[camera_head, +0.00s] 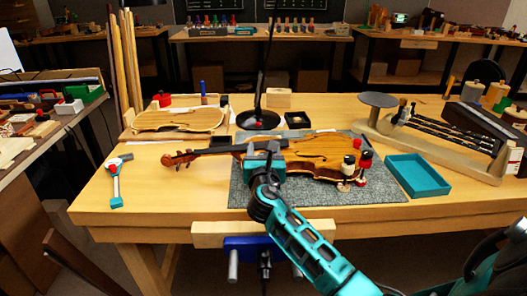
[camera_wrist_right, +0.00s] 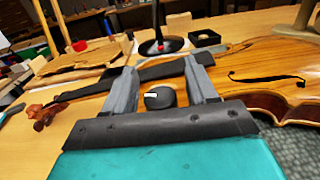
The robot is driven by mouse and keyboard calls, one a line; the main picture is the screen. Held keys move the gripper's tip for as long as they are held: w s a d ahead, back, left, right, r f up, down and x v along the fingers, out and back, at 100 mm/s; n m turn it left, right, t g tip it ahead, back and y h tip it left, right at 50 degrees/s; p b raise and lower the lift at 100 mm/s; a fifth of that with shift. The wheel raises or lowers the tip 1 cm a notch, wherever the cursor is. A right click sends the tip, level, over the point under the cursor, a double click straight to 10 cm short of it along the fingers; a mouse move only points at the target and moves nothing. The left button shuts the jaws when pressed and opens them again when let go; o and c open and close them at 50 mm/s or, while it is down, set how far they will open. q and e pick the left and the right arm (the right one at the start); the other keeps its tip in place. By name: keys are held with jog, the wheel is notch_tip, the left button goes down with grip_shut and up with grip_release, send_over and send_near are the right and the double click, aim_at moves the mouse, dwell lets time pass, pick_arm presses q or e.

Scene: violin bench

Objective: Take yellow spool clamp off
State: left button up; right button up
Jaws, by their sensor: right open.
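The violin (camera_head: 318,152) lies on a grey mat (camera_head: 250,193), its neck to the left. My right gripper (camera_head: 264,150) is over the left end of the violin's body, by the neck. In the right wrist view the gripper (camera_wrist_right: 168,82) is open, and a round black knob (camera_wrist_right: 160,98) shows between its fingers. What is below the knob is hidden, so I cannot tell its colour. At the violin's right end stand a cream clamp with a black top (camera_head: 347,170) and a red and black clamp (camera_head: 364,163). No clearly yellow clamp shows. My left gripper is out of view.
A teal tray (camera_head: 417,187) is right of the mat. A violin plate (camera_head: 180,120) and a dark round stand (camera_head: 258,120) are behind. A hammer-like tool (camera_head: 116,180) lies at left. Bench space between tool and mat is clear.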

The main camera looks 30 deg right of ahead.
jog(key=c, duration=1)
